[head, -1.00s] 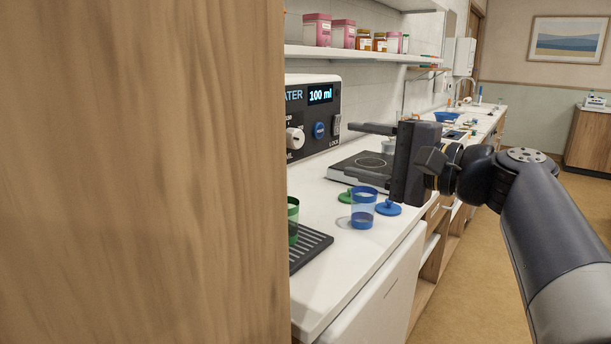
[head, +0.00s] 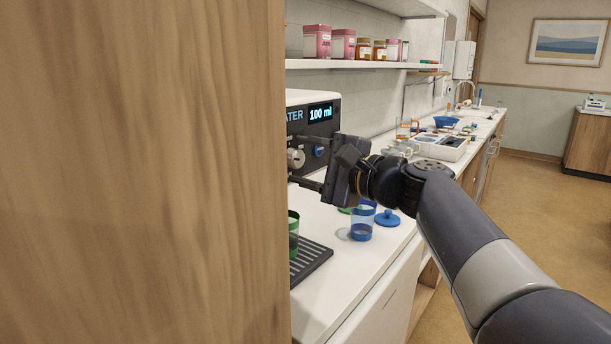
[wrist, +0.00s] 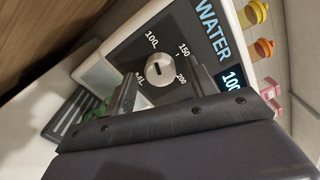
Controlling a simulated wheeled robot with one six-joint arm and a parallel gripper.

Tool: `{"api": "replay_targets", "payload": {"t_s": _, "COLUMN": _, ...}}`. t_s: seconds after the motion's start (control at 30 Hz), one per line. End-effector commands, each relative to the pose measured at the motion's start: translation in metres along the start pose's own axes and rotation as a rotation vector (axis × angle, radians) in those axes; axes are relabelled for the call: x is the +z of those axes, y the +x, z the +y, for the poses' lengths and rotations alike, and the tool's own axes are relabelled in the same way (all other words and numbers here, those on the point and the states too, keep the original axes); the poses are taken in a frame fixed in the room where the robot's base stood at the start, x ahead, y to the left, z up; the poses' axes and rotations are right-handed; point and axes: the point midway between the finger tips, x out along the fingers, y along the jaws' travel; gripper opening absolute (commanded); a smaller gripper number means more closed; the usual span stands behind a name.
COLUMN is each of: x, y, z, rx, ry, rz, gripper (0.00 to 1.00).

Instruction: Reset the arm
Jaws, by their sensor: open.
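My gripper (head: 298,162) is open and empty, raised in front of the water dispenser (head: 318,128), whose display reads 100 ml. In the wrist view the two fingers (wrist: 165,85) stand apart on either side of the dispenser's round dial (wrist: 160,68). I cannot tell whether they touch the panel. My forearm slopes in from the lower right of the head view. A clear blue cup (head: 361,232) stands on the counter below my wrist, its top partly hidden.
A blue lid (head: 388,217) lies beside the blue cup. A green cup (head: 293,240) stands on the dark drip grate (head: 312,260), partly hidden by a wooden panel (head: 140,170) filling the left. A shelf (head: 360,65) with tins and jars hangs above. A white tray (head: 450,154) lies farther along.

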Motion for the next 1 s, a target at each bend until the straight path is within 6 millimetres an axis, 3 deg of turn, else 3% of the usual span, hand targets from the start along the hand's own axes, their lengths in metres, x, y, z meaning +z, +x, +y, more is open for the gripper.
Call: {"api": "replay_targets", "payload": {"t_s": 1.0, "x": 0.0011, "y": -0.0001, "z": -0.0047, "rx": 0.001, "ry": 0.65, "rz": 0.001, "gripper": 0.54}}
